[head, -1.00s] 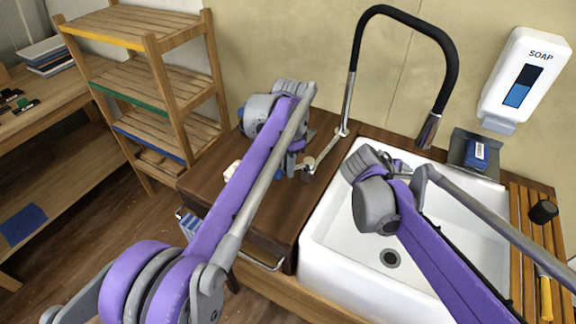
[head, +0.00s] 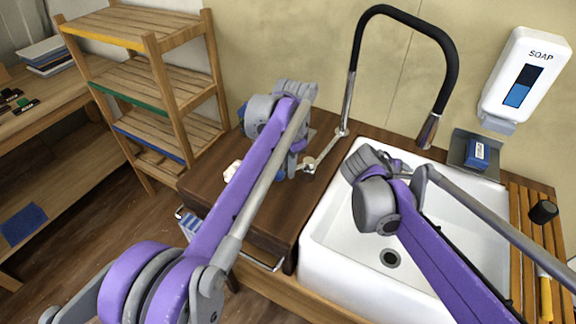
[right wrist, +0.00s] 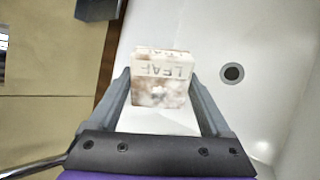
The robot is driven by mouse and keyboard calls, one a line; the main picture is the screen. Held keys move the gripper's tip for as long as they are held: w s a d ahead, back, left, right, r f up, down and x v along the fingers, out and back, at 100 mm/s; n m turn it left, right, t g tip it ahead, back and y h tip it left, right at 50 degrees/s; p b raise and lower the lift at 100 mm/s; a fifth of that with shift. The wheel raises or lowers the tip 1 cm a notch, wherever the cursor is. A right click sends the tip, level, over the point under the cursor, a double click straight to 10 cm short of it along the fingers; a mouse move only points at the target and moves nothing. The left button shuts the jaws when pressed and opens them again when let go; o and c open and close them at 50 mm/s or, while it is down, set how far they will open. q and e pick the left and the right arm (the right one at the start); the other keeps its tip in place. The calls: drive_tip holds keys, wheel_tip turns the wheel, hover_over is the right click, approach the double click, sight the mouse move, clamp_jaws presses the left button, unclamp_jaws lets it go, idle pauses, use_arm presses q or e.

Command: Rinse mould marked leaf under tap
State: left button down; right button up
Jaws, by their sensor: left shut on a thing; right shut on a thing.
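The mould marked LEAF (right wrist: 160,80) is a pale block with brown smudges. In the right wrist view my right gripper (right wrist: 165,92) is shut on it, one finger on each side, over the white sink (head: 318,250). In the head view my own arm hides the mould. The black tap (head: 443,60) arches over the sink, its metal spout end (head: 429,130) just above my right wrist. No water stream is visible. The tap's metal lever (head: 326,150) reaches left from the tap's base. My left gripper (head: 300,170) is shut at the lever's round end, partly hidden by my arm.
A soap dispenser (head: 522,80) hangs on the wall, above a grey holder with a blue block (head: 477,153). A slatted wooden board (head: 520,215) with a black-headed brush (head: 543,212) lies right of the sink. A shelf rack (head: 160,80) stands at the left.

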use_arm(q)
drive_tip(key=shift+s+d+n, duration=0.35)
drive_tip(key=shift+s+n, duration=0.1)
drive_tip(key=shift+n, duration=0.45)
drive_tip(key=c, duration=0.8)
unclamp_jaws()
drive_tip(key=r, duration=1.2)
drive_tip(key=shift+s+d, duration=0.3)
